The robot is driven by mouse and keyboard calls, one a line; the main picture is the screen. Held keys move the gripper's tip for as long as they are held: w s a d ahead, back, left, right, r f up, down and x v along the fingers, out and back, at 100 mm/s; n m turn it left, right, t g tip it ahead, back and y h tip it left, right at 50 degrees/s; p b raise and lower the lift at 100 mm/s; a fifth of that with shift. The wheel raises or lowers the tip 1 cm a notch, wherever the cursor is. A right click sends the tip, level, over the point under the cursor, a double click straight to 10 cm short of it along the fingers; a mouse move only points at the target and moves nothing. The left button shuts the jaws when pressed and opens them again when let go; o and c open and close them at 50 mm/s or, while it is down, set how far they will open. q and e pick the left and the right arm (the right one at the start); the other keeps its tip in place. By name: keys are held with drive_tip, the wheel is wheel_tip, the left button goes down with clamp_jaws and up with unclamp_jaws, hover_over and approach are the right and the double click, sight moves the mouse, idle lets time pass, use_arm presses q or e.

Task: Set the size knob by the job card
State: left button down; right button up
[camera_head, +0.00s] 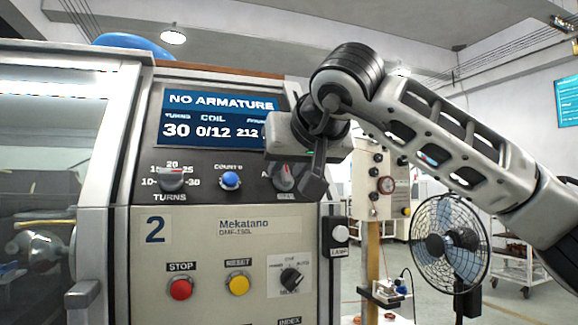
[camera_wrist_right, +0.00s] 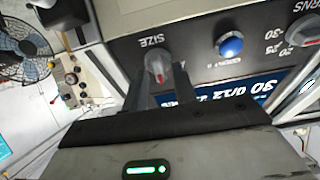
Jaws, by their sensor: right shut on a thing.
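The size knob (camera_head: 284,177) is a grey dial with a red mark on the machine's dark upper panel, partly covered by my right gripper (camera_head: 299,174). In the right wrist view the knob (camera_wrist_right: 158,67) sits between the two fingers of my right gripper (camera_wrist_right: 162,76), with SIZE printed beside it. The fingers are shut on it. Most of its scale is hidden, so I cannot tell its setting. The display (camera_head: 215,118) reads NO ARMATURE, turns 30, coil 0/12, and a third value partly covered. I cannot see a job card. My left gripper is out of view.
The turns knob (camera_head: 171,179) and a blue button (camera_head: 230,180) are left of the size knob. Below are a red stop button (camera_head: 180,289), a yellow reset button (camera_head: 238,284) and a black selector (camera_head: 291,279). A fan (camera_head: 449,245) stands at right.

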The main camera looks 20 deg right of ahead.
drive_tip(key=m, duration=0.3)
drive_tip(key=m+h, duration=0.1)
drive_tip(key=m, duration=0.2)
drive_tip(key=shift+m+h, duration=0.3)
drive_tip(key=m, duration=0.4)
drive_tip(key=shift+d+g+h, duration=0.1)
drive_tip(key=shift+g+h, duration=0.3)
drive_tip(key=shift+s+m, duration=0.1)
drive_tip(key=shift+m, duration=1)
drive_tip(key=o, duration=0.6)
